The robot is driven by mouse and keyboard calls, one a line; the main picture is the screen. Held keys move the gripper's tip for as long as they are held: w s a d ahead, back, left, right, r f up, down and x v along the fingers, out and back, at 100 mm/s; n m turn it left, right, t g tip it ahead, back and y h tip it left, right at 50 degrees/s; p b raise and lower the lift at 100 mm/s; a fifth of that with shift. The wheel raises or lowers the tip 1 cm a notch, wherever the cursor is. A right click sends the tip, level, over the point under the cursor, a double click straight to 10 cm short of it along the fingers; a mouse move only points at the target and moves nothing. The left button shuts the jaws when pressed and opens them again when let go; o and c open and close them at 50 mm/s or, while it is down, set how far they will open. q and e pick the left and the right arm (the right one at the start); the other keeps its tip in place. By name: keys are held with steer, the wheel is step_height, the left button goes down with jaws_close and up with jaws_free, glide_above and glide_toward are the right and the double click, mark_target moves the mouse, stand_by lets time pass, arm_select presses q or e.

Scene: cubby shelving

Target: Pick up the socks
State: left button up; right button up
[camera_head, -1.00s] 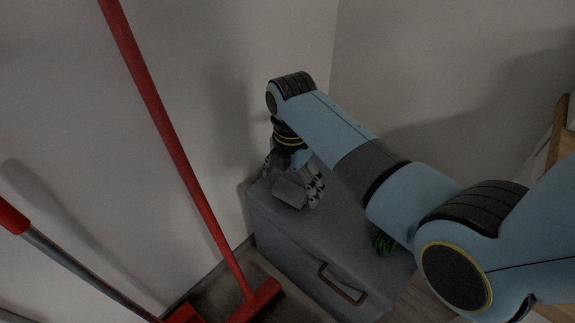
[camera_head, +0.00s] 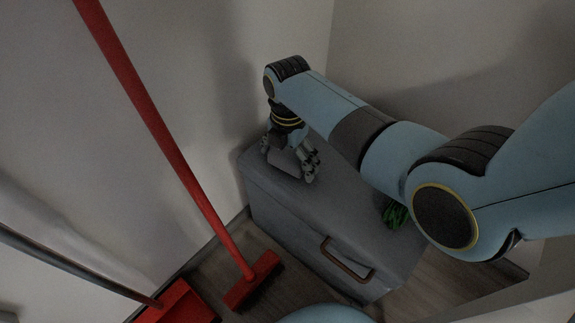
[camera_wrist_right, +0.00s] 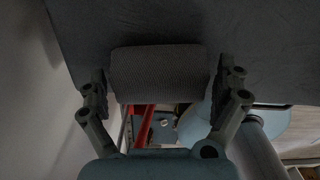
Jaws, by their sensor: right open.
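The socks (camera_head: 284,166) look like a grey folded bundle lying on top of a grey storage box (camera_head: 275,212). In the right wrist view the socks (camera_wrist_right: 158,75) show a ribbed grey surface and sit between the two fingers. My right gripper (camera_head: 289,160) is open and comes down over them from above. Its fingers (camera_wrist_right: 160,90) stand on either side of the bundle, very near its ends; I cannot tell whether they touch. The gripper partly hides the socks in the head view. My left gripper is not in view.
A green object (camera_head: 396,214) lies on the box, partly behind my right arm. The box has a brown handle (camera_head: 347,262) on its front. A red broom (camera_head: 180,160) and a red dustpan (camera_head: 178,303) stand at the left. Walls close in behind the box.

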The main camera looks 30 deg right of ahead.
steer(key=shift+f, duration=0.2)
steer(key=c, duration=1)
